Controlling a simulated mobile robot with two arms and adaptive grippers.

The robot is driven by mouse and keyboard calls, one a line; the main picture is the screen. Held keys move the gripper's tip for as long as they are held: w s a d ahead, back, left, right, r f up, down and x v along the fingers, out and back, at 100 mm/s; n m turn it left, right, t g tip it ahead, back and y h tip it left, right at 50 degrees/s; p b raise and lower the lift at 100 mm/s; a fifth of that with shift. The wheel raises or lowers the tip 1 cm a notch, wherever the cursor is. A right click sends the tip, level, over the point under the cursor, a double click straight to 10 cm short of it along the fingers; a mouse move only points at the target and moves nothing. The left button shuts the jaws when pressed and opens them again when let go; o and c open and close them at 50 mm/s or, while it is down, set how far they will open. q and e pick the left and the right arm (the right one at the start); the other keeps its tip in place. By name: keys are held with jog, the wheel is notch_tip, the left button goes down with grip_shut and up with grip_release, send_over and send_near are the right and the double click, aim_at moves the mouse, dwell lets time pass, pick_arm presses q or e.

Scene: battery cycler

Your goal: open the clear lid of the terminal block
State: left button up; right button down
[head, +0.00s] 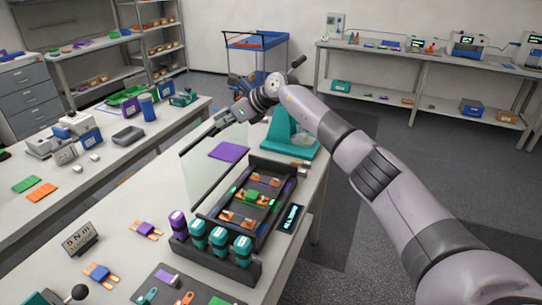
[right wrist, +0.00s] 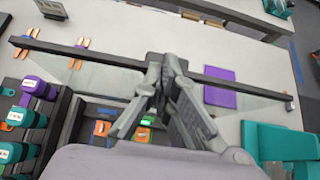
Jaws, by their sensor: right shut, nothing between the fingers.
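The terminal block (head: 205,214) is a black tray on the near bench, with orange and green parts inside. Its clear lid (head: 207,168) stands raised from the tray, a see-through panel with a dark edge bar. In the right wrist view that dark bar (right wrist: 240,86) runs across the picture. My right gripper (head: 222,120) is at the lid's raised edge, shut and empty. In the right wrist view its fingertips (right wrist: 163,68) overlap the bar; I cannot tell if they touch it. My left gripper is not in view.
Green and purple cylinders stand in a black rack (head: 215,264) at the tray's near end. A purple square (head: 229,149) lies beyond the tray. A teal stand (head: 290,136) and a small dark display (head: 291,219) are at the right. Floor on the right is clear.

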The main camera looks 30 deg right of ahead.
jog(key=v, duration=1.2)
